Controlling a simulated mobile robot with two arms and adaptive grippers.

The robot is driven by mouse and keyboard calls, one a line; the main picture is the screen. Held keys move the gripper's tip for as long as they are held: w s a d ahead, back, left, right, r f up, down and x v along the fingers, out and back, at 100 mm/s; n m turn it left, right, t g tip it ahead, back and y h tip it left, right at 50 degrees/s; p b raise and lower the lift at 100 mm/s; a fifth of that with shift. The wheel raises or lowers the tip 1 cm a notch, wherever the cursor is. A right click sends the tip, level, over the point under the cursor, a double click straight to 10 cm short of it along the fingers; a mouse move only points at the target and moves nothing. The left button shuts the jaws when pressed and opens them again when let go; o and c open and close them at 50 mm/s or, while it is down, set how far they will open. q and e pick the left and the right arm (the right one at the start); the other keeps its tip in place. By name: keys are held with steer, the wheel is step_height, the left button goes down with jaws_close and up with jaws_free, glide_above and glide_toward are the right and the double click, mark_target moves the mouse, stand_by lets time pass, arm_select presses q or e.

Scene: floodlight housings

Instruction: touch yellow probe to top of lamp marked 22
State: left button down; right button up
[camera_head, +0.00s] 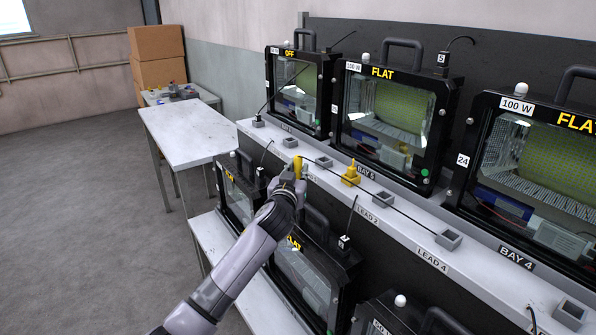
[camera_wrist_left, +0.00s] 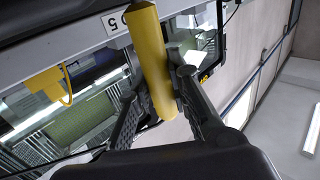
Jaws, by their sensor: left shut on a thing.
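My left gripper (camera_head: 293,180) is shut on the yellow probe (camera_head: 298,167), above the near edge of the upper shelf. In the left wrist view the probe (camera_wrist_left: 152,60) is a plain yellow cylinder between the two dark fingers (camera_wrist_left: 160,95). Several black floodlight housings stand in two rows. The upper row has one reading OFF (camera_head: 298,92), one reading FLAT (camera_head: 395,118) and a larger one marked 24 (camera_head: 530,165). I cannot read a 22 on any lamp. The probe appears apart from every housing. My right gripper is not in view.
A yellow holder (camera_head: 351,175) stands on the upper shelf (camera_head: 405,225), with several grey sockets and black leads. A white table (camera_head: 190,130) and cardboard boxes (camera_head: 158,60) are at the back left.

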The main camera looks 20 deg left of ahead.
arm_select(q)
steer(key=shift+f+b, duration=0.4)
steer(key=shift+f, duration=0.1)
stand_by(0.9)
steer(key=shift+r, duration=0.1)
